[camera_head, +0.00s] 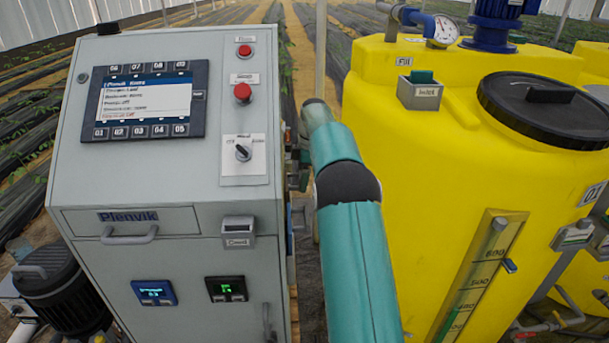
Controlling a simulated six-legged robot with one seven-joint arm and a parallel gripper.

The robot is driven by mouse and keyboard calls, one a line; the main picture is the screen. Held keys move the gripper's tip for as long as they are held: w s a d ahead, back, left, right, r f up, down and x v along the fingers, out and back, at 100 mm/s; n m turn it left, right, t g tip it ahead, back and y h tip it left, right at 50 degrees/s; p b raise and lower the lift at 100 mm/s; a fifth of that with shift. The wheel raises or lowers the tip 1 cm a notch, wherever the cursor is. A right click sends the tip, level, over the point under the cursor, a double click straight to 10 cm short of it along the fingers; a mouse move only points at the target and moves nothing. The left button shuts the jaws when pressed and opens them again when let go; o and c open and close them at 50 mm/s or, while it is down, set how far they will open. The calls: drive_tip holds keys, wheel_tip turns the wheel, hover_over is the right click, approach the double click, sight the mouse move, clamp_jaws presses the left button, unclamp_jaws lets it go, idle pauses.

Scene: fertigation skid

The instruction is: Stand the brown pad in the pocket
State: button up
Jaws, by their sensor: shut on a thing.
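My teal arm rises from the bottom centre and bends at a dark joint, with its upper end beside the right edge of the grey cabinet. I cannot make out my gripper; it is not visible past the arm. The brown pad is not visible either. A small grey pocket (238,231) with a label is on the cabinet front, and its opening looks empty. Another grey pocket (419,95) on the yellow tank holds a green block (421,76). A third grey holder (572,238) is at the right on the tank; its contents are unclear.
The grey cabinet (82,167) has a screen (146,101), red buttons (243,93), a selector knob (243,153) and a drawer handle (129,236). The yellow tank (400,145) has a black lid (550,112) and a gauge (442,30). A narrow gap separates cabinet and tank.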

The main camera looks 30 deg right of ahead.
drive_tip(key=o, duration=1.3)
drive_tip(key=shift+s+a+r, duration=0.1)
drive_tip(key=shift+r, duration=0.1)
drive_tip(key=shift+o, duration=1.3)
drive_tip(key=shift+f, duration=0.1)
wheel_tip(320, 180, up, 14)
drive_tip(key=d, duration=0.1)
drive_tip(key=shift+s+d+f, duration=0.2)
drive_tip(key=shift+s+d, duration=0.2)
drive_tip(key=shift+s, duration=0.05)
drive_tip(key=shift+s, duration=0.1)
